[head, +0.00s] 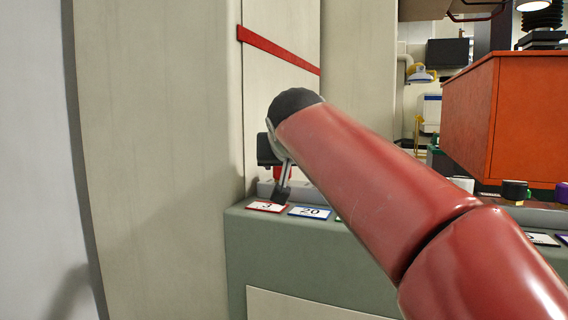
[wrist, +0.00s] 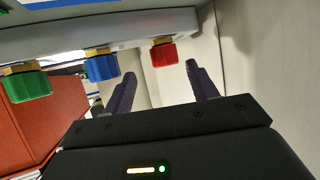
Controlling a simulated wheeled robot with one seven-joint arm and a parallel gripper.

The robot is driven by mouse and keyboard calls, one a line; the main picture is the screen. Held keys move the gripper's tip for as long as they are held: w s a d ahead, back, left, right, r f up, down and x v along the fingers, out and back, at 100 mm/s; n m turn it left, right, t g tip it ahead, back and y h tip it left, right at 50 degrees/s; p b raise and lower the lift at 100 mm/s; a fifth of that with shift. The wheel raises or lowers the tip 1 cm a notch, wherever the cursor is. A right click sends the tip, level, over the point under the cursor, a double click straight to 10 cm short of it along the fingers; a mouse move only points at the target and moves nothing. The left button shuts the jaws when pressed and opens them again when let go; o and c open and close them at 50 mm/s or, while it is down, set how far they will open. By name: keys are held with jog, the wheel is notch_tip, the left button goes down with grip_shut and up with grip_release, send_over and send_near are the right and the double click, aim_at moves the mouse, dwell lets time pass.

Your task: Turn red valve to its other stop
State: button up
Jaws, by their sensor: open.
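The red valve (wrist: 163,52) has a red knob on a brass stem, hanging from the pale ledge in the tilted wrist view. My gripper (wrist: 161,67) is open, with its two dark fingers on either side of the knob's line. The knob appears between and just beyond the fingertips; I cannot tell whether they touch it. In the head view my gripper (head: 283,192) points down above the red-edged label "3" (head: 266,207). A small red patch, likely the valve (head: 277,173), shows behind it, mostly hidden by my gripper.
A blue valve (wrist: 101,65) and a green valve (wrist: 27,86) stand in the same row. A blue-edged label "20" (head: 310,212) lies beside the red one. A beige wall panel (head: 160,150) stands close on the left. An orange box (head: 520,115) is at the right.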

jog(key=shift+w+a+f+m+h, duration=0.45)
jog(key=shift+w+a+m+h, duration=0.05)
jog(key=shift+h, duration=0.1)
jog(key=shift+w+a+f+m+g+h, duration=0.1)
jog(key=shift+w+a+m+g+h, duration=0.2)
jog(key=shift+m+h, duration=0.3)
jog(key=a+m+h, duration=0.1)
jog(key=s+a+r+m+h, duration=0.1)
jog(key=h, duration=0.1)
jog(key=s+a+r+m+h, duration=0.1)
jog(key=m, duration=0.1)
jog(key=shift+h+p, duration=0.35)
jog(key=shift+h, duration=0.05)
jog(key=p+x, duration=0.1)
jog(key=x, duration=0.6)
jog(key=shift+w+d+f, duration=0.2)
jog(key=shift+f, duration=0.05)
jog(key=shift+c, duration=0.5)
jog(key=c, duration=0.9)
